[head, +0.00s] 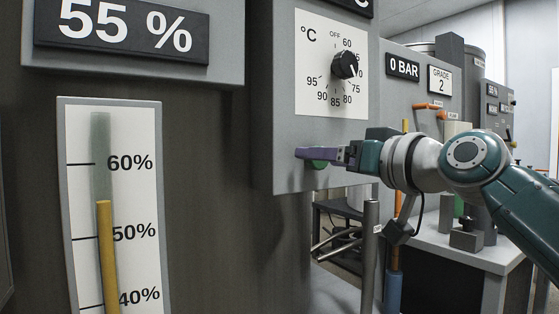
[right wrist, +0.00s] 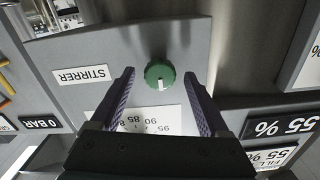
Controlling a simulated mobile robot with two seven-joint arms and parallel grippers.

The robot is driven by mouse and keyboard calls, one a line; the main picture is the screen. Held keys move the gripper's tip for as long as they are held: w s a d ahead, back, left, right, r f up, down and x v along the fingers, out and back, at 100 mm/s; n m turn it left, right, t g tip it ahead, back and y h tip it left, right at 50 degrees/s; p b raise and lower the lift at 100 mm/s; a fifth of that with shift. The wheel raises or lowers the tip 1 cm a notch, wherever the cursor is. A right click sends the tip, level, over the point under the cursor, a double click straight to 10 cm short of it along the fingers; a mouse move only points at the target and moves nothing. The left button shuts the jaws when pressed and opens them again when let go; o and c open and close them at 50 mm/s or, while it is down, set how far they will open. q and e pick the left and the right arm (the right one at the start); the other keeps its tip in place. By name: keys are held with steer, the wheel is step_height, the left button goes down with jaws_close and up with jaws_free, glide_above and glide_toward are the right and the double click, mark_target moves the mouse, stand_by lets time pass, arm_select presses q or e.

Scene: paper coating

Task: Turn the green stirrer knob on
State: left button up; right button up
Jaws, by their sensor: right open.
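The green stirrer knob (right wrist: 160,76) is on the grey panel in the right wrist view, with a short white mark on its lower side in that picture. In the head view only a green bit of the knob (head: 318,164) shows under the purple fingers. My right gripper (right wrist: 159,74) is open, one finger on each side of the knob, with gaps between. It also shows side-on at the panel in the head view (head: 308,154). Whether the fingertips reach around the knob in depth I cannot tell. My left gripper is not in view.
A STIRRER label (right wrist: 82,75) sits beside the knob. A temperature dial (head: 345,65) is on the panel above my gripper. A 55 % display (head: 125,28) and a level gauge (head: 112,200) stand left. A vertical grey post (head: 370,250) stands below my right arm.

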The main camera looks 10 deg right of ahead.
jaws_close()
stand_by(0.7)
